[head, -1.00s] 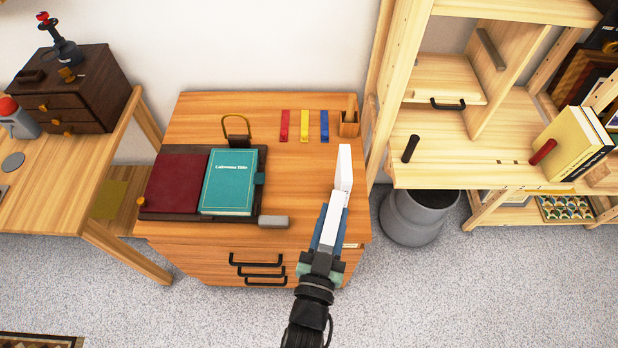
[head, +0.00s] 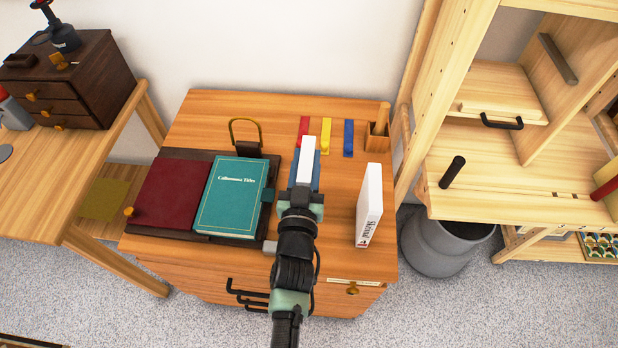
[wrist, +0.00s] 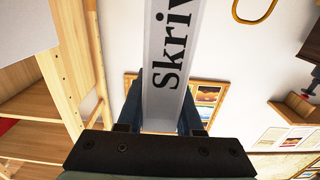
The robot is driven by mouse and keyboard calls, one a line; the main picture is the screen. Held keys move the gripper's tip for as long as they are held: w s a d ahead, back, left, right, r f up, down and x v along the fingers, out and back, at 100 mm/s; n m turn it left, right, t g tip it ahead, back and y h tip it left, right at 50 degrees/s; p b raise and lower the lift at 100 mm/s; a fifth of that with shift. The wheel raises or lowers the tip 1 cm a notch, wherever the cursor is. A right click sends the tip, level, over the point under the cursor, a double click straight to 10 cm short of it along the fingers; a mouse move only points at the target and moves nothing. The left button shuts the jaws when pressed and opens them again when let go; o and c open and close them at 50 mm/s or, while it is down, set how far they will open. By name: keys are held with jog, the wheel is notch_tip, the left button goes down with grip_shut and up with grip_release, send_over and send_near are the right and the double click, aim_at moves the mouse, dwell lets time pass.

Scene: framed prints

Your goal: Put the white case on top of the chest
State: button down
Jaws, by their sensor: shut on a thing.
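My gripper (head: 304,178) is shut on a white case (head: 308,152), held over the wooden chest (head: 335,110) between the teal book and a second white case. In the wrist view, the held case (wrist: 172,60) shows black letters "Skriv" between the fingers. The second white case (head: 369,205) stands upright on the chest's right side, with dark lettering on its spine. I cannot tell whether the held case touches the chest top; my arm hides its lower part.
A teal book (head: 232,198) and a dark red book (head: 172,194) lie on a dark tray at the left. Red, yellow and blue strips (head: 326,135) and a wooden holder (head: 377,136) are at the back. A wooden shelf (head: 500,175) and grey bin (head: 445,242) flank the right.

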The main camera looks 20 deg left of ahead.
jog(key=shift+f+b, duration=0.65)
jog(key=shift+f, duration=1.1)
jog(key=shift+f, duration=0.2)
jog(key=c, duration=0.6)
grip_release()
jog(key=shift+o, duration=0.2)
jog(key=shift+r, duration=0.2)
jog(key=b+v, duration=0.1)
jog(key=v, duration=1.1)
